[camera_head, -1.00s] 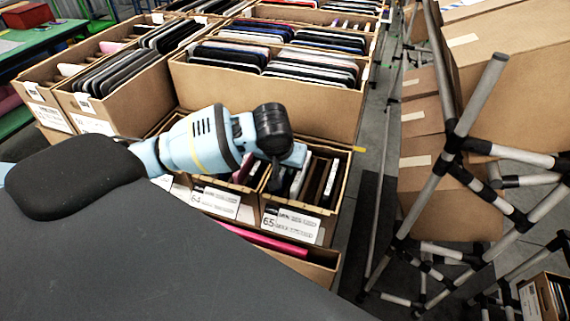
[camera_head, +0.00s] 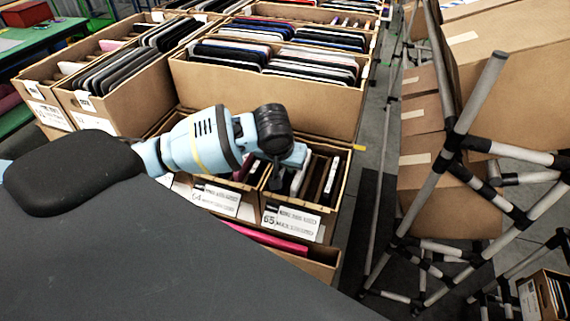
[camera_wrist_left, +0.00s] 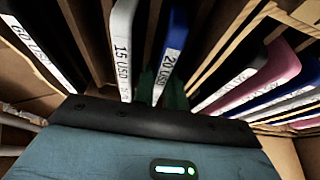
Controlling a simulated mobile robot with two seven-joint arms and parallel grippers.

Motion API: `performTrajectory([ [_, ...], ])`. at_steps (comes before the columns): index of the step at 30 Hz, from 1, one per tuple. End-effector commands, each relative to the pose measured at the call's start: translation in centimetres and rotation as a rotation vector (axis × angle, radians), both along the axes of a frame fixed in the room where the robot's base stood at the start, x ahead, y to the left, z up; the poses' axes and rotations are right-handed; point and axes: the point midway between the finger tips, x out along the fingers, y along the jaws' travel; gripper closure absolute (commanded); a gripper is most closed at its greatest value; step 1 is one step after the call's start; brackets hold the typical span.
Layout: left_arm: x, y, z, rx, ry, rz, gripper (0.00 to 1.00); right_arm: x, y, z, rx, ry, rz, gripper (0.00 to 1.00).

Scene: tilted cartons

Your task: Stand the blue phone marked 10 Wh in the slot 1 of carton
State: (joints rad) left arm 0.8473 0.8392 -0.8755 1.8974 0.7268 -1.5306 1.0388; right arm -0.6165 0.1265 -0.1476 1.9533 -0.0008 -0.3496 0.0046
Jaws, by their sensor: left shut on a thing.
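My left gripper (camera_head: 278,172) reaches down into the front carton marked 65 (camera_head: 322,232); its fingertips are mostly hidden in the head view. In the left wrist view the gripper (camera_wrist_left: 160,90) is shut on a blue phone (camera_wrist_left: 174,38), which stands on edge between the dark green fingers. Its white label seems to read 20 USD; I see no 10 Wh mark. A white phone (camera_wrist_left: 122,45) labelled 15 USD stands just left of it. Slot numbers cannot be made out. My right gripper is not in view.
A dark phone (camera_wrist_left: 40,50) and a pink phone (camera_wrist_left: 270,72) stand to either side in the wrist view. Carton 64 (camera_head: 217,200) adjoins on the left. A larger full carton (camera_head: 265,100) stands behind. A pipe frame (camera_head: 455,150) is on the right.

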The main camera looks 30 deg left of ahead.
Motion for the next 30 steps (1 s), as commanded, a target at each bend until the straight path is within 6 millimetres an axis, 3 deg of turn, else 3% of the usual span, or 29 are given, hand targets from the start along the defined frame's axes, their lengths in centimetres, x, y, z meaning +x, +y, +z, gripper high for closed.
performTrajectory([
  [8, 0.02, 0.01, 0.07, 0.0, -0.001, 0.0, 1.0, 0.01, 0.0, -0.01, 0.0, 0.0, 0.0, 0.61],
  [9, 0.02, 0.01, 0.07, 0.0, -0.001, 0.0, 0.84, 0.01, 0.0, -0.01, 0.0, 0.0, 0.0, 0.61],
  [15, 0.01, 0.03, 0.06, 0.001, -0.001, 0.0, 0.61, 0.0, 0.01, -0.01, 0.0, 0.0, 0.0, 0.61],
  [30, -0.06, 0.34, -0.06, 0.007, 0.004, 0.005, 0.61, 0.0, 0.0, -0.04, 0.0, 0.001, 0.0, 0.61],
])
